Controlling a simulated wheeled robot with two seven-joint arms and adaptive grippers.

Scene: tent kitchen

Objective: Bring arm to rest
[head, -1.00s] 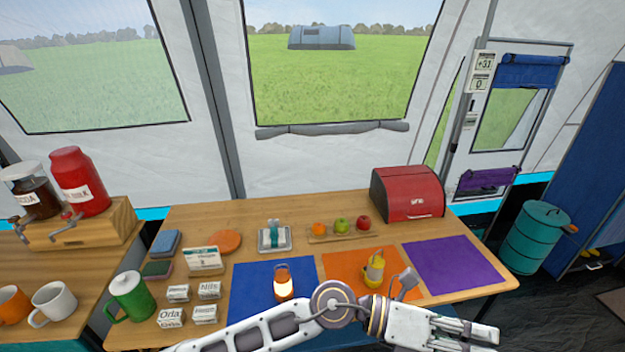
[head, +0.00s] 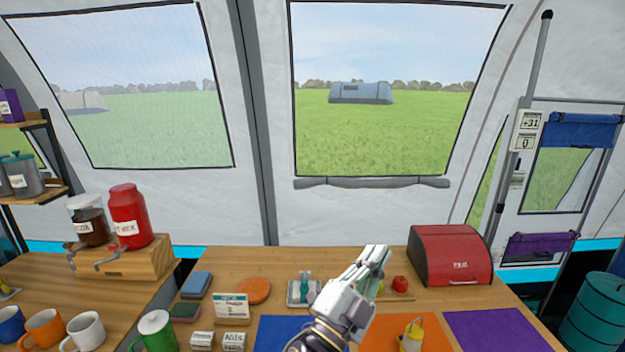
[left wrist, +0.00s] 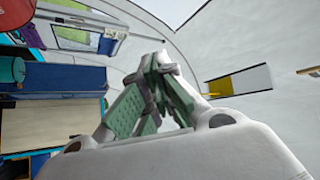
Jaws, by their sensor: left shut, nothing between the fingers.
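My left gripper (head: 375,262) is raised over the table (head: 390,306) in the head view, its fingers pointing up and away. It is shut and empty, and it hides part of the fruit board behind it. In the left wrist view its green-padded fingers (left wrist: 152,95) are closed, with the tent wall and ceiling behind them. My right gripper is not in view.
A red bread box (head: 450,257) stands at the table's back right. Blue (head: 275,332), orange (head: 385,335) and purple (head: 500,330) mats lie in front. A green mug (head: 155,332) and drink dispensers (head: 128,215) are at left.

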